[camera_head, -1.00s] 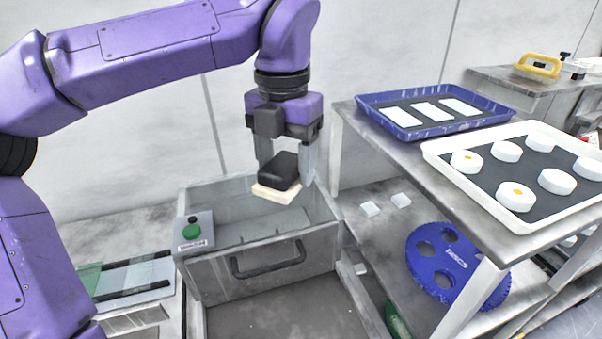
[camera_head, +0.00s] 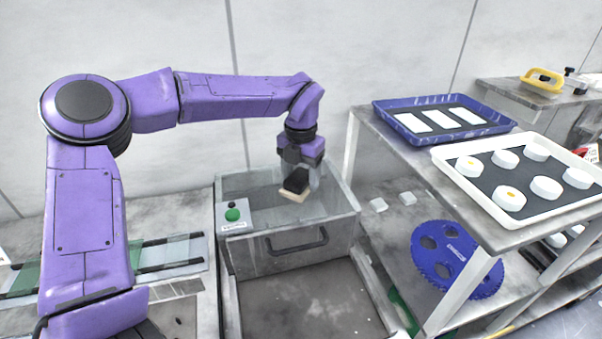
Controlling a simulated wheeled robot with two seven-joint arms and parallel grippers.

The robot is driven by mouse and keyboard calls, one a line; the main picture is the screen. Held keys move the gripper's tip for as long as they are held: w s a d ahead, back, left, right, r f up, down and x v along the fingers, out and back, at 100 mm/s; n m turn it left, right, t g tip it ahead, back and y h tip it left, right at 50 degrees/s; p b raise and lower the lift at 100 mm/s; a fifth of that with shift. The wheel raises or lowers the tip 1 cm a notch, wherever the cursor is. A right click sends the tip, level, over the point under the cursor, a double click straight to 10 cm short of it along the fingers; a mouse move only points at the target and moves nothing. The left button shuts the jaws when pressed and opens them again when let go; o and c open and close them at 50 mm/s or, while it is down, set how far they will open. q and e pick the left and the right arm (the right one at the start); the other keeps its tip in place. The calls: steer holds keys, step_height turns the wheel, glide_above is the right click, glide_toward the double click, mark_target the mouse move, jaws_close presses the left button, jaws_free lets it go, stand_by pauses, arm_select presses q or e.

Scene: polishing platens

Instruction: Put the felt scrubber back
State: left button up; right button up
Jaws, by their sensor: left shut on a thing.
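The felt scrubber (camera_head: 296,186) has a black grip on top and a cream felt pad below. My left gripper (camera_head: 301,183) is shut on the black grip and holds the scrubber over the open grey metal bin (camera_head: 290,245). The felt pad faces down and is slightly tilted. I cannot tell how far it hangs above the bin's floor. My right gripper is not in view.
A control box with a green button (camera_head: 232,214) sits at the bin's left corner. To the right, a steel table carries a blue tray (camera_head: 400,128) of white slabs and a white tray (camera_head: 522,219) of round pucks. A blue disc (camera_head: 455,262) lies on the shelf below.

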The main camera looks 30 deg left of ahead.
mark_target(303, 173)
arm_select(q)
steer(key=shift+s, duration=0.2)
steer(key=shift+w+f, duration=0.2)
steer(key=o, duration=1)
steer(key=shift+w+d+f, duration=0.1)
steer(key=shift+w+f, duration=0.15)
steer(key=shift+w, duration=0.25)
steer(key=shift+s+r, duration=0.3)
steer(key=shift+s, duration=0.05)
step_height(303, 173, up, 12)
steer(key=shift+w+r+b, duration=0.1)
steer(key=shift+b, duration=0.4)
